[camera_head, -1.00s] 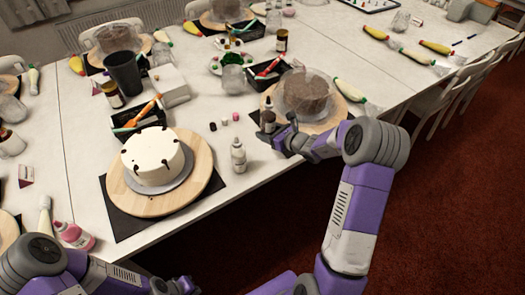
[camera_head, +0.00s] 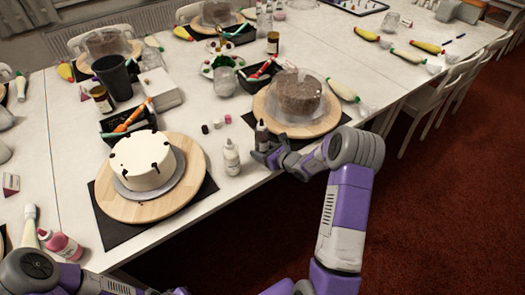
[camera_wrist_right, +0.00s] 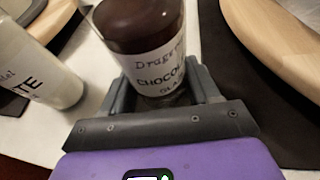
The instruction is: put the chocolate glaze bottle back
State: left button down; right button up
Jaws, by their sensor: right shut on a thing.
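The chocolate glaze bottle (camera_head: 262,136) is dark brown at the top with a pale label and is upright. My right gripper (camera_head: 268,154) is shut on it near the table's front edge. In the right wrist view the bottle (camera_wrist_right: 145,38) stands between the two fingers of the gripper (camera_wrist_right: 162,88), its label facing the camera. I cannot tell whether its base touches the table. My left gripper (camera_head: 178,291) is at the bottom edge, mostly cut off.
A white bottle (camera_head: 231,158) stands just left of the chocolate one. A white cake with dark drips (camera_head: 143,160) sits on a wooden turntable (camera_head: 122,207). A covered brown cake (camera_head: 299,96) sits on another turntable (camera_head: 332,119) behind my right gripper. Small pots (camera_head: 217,124) stand behind the white bottle.

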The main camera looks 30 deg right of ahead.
jog(key=shift+f, duration=0.1)
jog(key=o, duration=0.5)
jog(key=shift+f, duration=0.1)
jog(key=shift+r, duration=0.2)
jog(key=p+v, duration=0.2)
jog(key=v, duration=1)
jog(key=shift+p, duration=0.35)
